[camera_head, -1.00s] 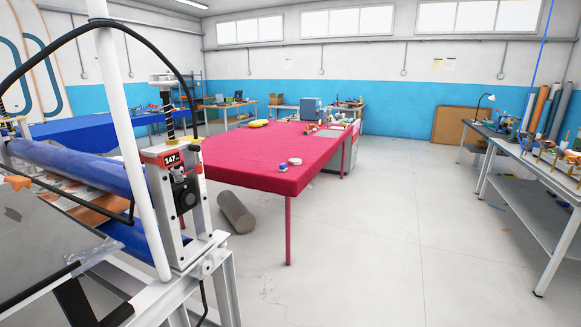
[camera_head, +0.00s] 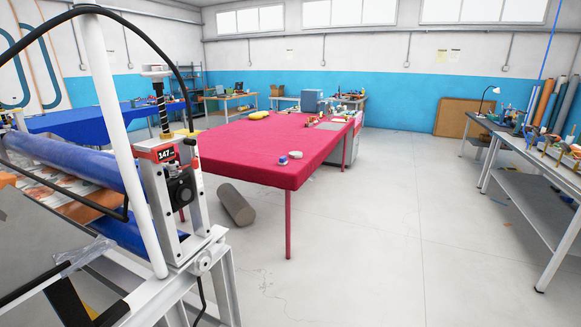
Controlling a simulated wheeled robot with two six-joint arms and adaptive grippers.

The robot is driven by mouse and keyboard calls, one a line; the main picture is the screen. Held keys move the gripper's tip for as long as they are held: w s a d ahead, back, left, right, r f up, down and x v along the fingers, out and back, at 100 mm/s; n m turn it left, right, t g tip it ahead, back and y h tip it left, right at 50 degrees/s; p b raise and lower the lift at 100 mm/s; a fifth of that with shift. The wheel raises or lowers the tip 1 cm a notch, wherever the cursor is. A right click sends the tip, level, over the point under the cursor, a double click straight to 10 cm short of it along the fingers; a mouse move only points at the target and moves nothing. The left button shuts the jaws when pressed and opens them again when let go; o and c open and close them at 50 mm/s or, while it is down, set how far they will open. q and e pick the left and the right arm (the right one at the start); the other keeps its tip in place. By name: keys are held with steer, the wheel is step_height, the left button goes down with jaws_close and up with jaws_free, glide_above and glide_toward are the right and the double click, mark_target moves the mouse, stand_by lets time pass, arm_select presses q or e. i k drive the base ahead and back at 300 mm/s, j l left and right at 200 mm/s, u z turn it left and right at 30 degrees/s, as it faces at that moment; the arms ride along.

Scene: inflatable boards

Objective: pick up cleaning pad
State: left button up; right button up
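No cleaning pad can be made out for certain. A large red-covered table (camera_head: 245,155) stands in the middle of the room. A small blue and white item (camera_head: 283,160) and a small whitish item (camera_head: 296,154) lie near its right front edge. A yellow item (camera_head: 258,115) lies at its far side. Several small items (camera_head: 325,121) sit at its far right; they are too small to tell apart. Neither of my grippers is in view.
A machine with blue rollers (camera_head: 75,165) and a white post (camera_head: 120,150) blocks the left foreground. A cluttered workbench (camera_head: 530,195) stands at the right. The floor (camera_head: 400,230) between is clear.

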mark_target(282, 161)
steer(key=i+l, duration=0.15)
steer(key=i, duration=0.65)
steer(key=i+l+z, duration=0.1)
steer(key=i, duration=0.7)
steer(key=i+l, duration=0.15)
steer(key=i, duration=0.65)
steer(key=i+l+u, duration=0.15)
steer(key=i+u, duration=0.25)
steer(key=i+l+u, duration=1.2)
steer(key=l, duration=0.15)
